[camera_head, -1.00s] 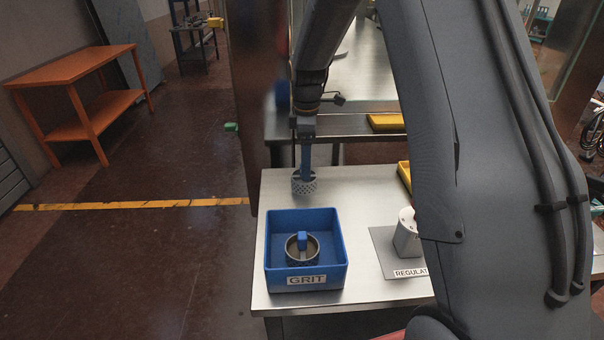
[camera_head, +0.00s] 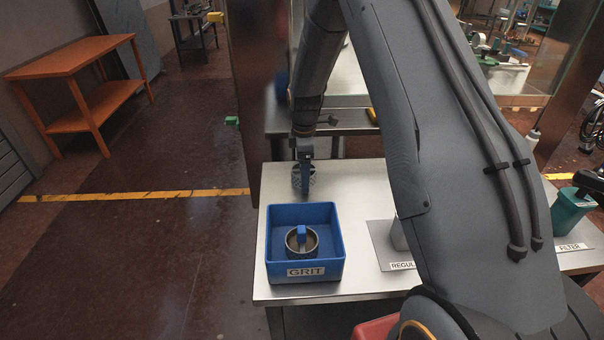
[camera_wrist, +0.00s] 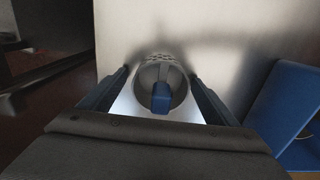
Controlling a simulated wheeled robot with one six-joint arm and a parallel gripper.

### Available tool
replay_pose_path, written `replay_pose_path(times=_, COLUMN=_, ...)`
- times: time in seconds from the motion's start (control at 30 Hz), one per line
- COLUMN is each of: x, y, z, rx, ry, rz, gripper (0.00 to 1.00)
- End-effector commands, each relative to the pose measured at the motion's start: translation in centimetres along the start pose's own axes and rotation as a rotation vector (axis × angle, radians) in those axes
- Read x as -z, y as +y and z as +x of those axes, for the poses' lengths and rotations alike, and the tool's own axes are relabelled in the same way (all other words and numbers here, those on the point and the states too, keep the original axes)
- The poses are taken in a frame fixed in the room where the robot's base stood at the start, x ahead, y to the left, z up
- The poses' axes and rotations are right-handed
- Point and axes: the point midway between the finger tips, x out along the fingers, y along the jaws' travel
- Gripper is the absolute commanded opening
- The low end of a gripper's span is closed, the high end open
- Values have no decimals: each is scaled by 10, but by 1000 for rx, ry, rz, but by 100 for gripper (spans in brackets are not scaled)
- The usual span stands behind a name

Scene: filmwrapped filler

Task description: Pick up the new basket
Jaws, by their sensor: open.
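A grey perforated basket (camera_head: 304,181) with a blue grip stands on the steel table behind the blue bin. It also shows in the wrist view (camera_wrist: 148,98), with its blue grip (camera_wrist: 160,98) facing the camera. My gripper (camera_head: 304,152) is above the basket, pointing down. In the wrist view its open fingers (camera_wrist: 158,80) lie to the left and right of the basket, with the blue grip between them. I cannot tell whether either finger touches it. A second round basket (camera_head: 301,241) with a blue grip sits inside the blue bin (camera_head: 305,271) labelled GRIT.
A light housing (camera_head: 398,236) stands on the grey REGULATOR mat, partly hidden by my arm. A green container (camera_head: 571,211) is at the right by the FILTER label (camera_head: 570,247). The steel table (camera_head: 375,180) is bare around the basket. The blue bin's wall (camera_wrist: 285,105) is right of my gripper.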

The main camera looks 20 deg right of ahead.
Motion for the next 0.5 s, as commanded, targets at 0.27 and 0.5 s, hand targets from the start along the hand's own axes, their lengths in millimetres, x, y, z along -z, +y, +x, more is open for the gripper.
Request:
replay_pose_path(times=0.27, x=1, y=0, z=0, rx=0, ry=0, rz=-1, gripper=59)
replay_pose_path(times=0.5, x=1, y=0, z=0, rx=0, ry=0, rz=-1, gripper=37)
